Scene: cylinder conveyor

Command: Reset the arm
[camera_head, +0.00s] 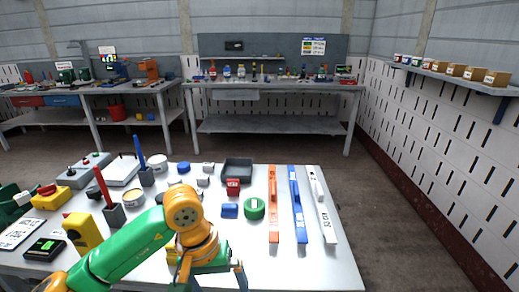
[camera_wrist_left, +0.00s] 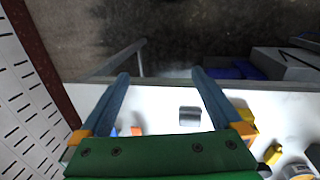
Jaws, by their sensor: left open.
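My left gripper (camera_head: 214,278) hangs over the near edge of the white table (camera_head: 308,270) in the head view, with its green arm reaching in from the lower left. In the left wrist view the blue-grey fingers of my left gripper (camera_wrist_left: 160,73) are spread wide apart, with nothing held between them. A small grey block (camera_wrist_left: 190,118) lies on the white surface beyond the green palm, apart from the fingers. A blue cylinder (camera_head: 229,210) and a green ring-shaped roll (camera_head: 254,208) lie on the table to the right of the arm. My right gripper is not in view.
Orange (camera_head: 273,215) and blue (camera_head: 297,212) long tools lie at the table's right. A dark tray (camera_head: 237,168) and a red box (camera_head: 233,187) are at the back. A yellow device (camera_head: 83,232) stands left of the arm. Clear white surface lies right of the gripper.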

